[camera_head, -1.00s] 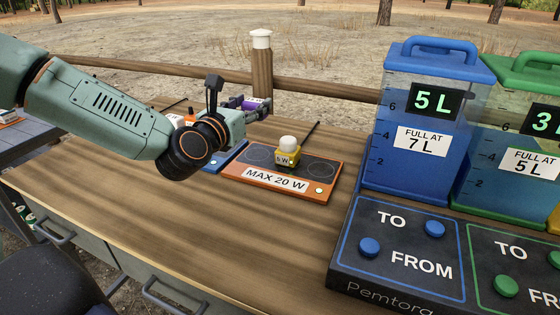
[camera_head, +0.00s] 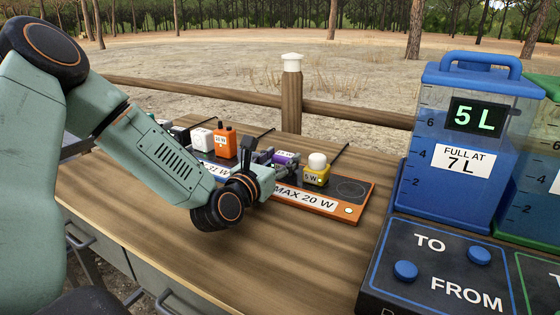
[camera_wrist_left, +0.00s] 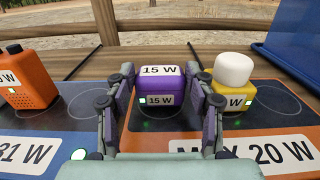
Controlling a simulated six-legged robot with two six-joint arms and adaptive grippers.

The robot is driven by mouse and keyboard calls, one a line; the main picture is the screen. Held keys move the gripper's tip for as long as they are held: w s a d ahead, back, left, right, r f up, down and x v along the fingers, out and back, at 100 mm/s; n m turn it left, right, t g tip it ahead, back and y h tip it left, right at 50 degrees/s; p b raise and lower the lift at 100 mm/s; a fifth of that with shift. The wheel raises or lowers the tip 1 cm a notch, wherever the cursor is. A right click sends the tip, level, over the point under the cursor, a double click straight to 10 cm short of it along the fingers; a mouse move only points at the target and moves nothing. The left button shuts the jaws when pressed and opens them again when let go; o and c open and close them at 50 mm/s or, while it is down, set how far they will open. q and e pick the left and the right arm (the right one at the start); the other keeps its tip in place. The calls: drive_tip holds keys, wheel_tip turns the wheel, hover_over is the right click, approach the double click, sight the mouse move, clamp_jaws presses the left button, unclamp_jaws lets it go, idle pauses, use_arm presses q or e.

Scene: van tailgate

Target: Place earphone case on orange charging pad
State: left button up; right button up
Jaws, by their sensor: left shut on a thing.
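The purple block marked 15 W (camera_head: 285,157), which I take for the earphone case, is at the left part of the orange charging pad (camera_head: 363,204), marked MAX 20 W. In the left wrist view the case (camera_wrist_left: 156,84) is upright over the left ring of the orange pad (camera_wrist_left: 296,120). My left gripper (camera_head: 279,162) is shut on the case, one finger on each side; its fingers also show in the left wrist view (camera_wrist_left: 163,90). The case looks at pad level, but I cannot tell whether it bears on the pad. My right gripper is not in view.
A yellow block with a white round top (camera_head: 316,172) stands on the orange pad just right of the case. A blue pad to the left holds an orange device (camera_head: 225,145) and a white block (camera_head: 202,140). A blue water tank (camera_head: 452,170) stands at the right.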

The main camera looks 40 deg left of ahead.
sight(280, 158)
use_arm(q)
drive_tip(key=shift+f, duration=0.2)
drive_tip(key=o, duration=1.2)
drive_tip(key=shift+r, duration=0.1)
drive_tip(key=shift+r, duration=0.2)
drive_tip(key=s+p, duration=0.2)
drive_tip(key=s, duration=0.1)
drive_tip(key=shift+s+d, duration=0.15)
drive_tip(key=shift+s, duration=0.15)
drive_tip(key=s+p, duration=0.4)
drive_tip(key=s+d+p, duration=0.1)
drive_tip(key=s+p, duration=0.1)
drive_tip(key=shift+s, duration=0.3)
drive_tip(key=shift+s+f+p, duration=0.1)
drive_tip(key=shift+s+p, duration=0.45)
drive_tip(key=shift+s, duration=0.35)
